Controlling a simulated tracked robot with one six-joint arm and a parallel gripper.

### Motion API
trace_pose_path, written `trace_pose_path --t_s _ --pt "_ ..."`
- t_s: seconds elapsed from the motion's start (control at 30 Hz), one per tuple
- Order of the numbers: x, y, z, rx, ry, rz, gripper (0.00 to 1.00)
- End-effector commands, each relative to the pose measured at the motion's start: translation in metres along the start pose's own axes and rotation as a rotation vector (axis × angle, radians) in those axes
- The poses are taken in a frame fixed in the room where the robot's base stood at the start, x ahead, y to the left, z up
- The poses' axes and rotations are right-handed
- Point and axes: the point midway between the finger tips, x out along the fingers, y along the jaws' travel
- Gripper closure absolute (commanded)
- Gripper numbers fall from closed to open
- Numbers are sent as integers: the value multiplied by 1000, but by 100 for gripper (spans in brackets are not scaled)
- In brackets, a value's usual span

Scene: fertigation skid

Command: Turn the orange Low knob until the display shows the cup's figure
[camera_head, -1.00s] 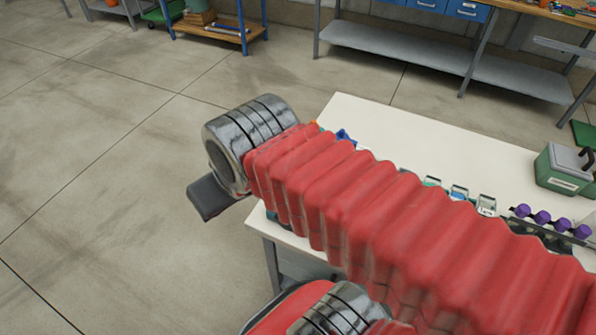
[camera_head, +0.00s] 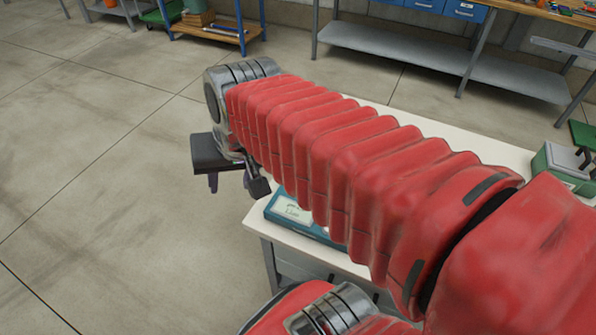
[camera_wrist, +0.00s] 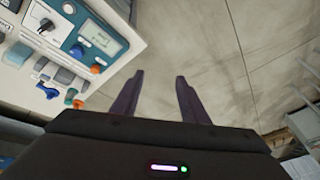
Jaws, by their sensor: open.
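The teal control box (camera_head: 275,208) sits at the near left end of the white table, partly hidden by my arm. It also shows at the upper left of the wrist view (camera_wrist: 72,42), with its lit display (camera_wrist: 101,38). The display's figure is too small to read. An orange knob (camera_wrist: 95,69) is on the box below the display, and a blue knob (camera_wrist: 77,50) is beside it. I cannot read their labels. My gripper (camera_wrist: 160,78) is open and empty, its two dark fingers over bare floor, right of the box and apart from it. I cannot make out the cup and its figure.
The white table (camera_head: 440,128) runs away under my red arm. Small parts (camera_wrist: 64,77) and a red-orange piece (camera_wrist: 77,104) lie beside the box. A green case (camera_head: 562,165) stands at the table's right. The floor left of the table is clear.

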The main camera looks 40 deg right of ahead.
Motion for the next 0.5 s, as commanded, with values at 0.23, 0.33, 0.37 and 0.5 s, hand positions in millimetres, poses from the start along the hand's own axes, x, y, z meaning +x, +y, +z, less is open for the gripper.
trace_pose_path --t_s 0.23,0.33,0.37,0.5 --pt "20 40 -41 472 -89 29 59" --pt "28 59 -56 659 -119 38 59" --pt "31 66 -60 716 -128 42 59" --pt "44 97 -79 980 -169 52 59"
